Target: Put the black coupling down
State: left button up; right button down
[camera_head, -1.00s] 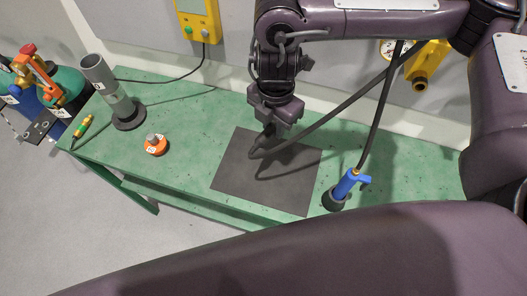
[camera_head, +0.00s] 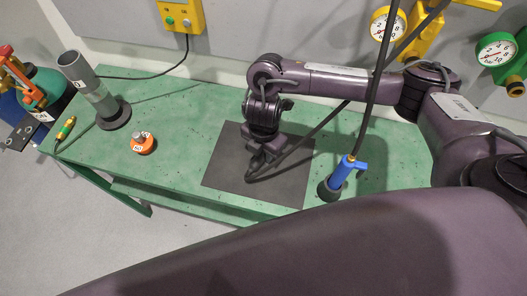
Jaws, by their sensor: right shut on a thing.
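My right gripper (camera_head: 258,158) points down over the dark mat (camera_head: 225,172) on the green bench. It is shut on the black coupling (camera_head: 254,172), the dark end of a black hose. The coupling is low over the mat, and its lower end seems at or very near the surface; I cannot tell if it touches. The gripper and its shadow partly hide it. My left gripper is not in view.
The black hose (camera_head: 318,128) runs up right from the coupling. A blue nozzle (camera_head: 341,171) stands in a dark holder right of the mat. An orange piece (camera_head: 142,145) and a grey pipe (camera_head: 98,95) stand left. The bench (camera_head: 180,115) between is clear.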

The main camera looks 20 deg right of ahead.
jog(key=shift+f, duration=0.15)
jog(key=c, duration=1.2)
grip_release()
jog(key=shift+r, duration=0.65)
jog(key=shift+r+p, duration=1.05)
jog(key=shift+r, duration=4.45)
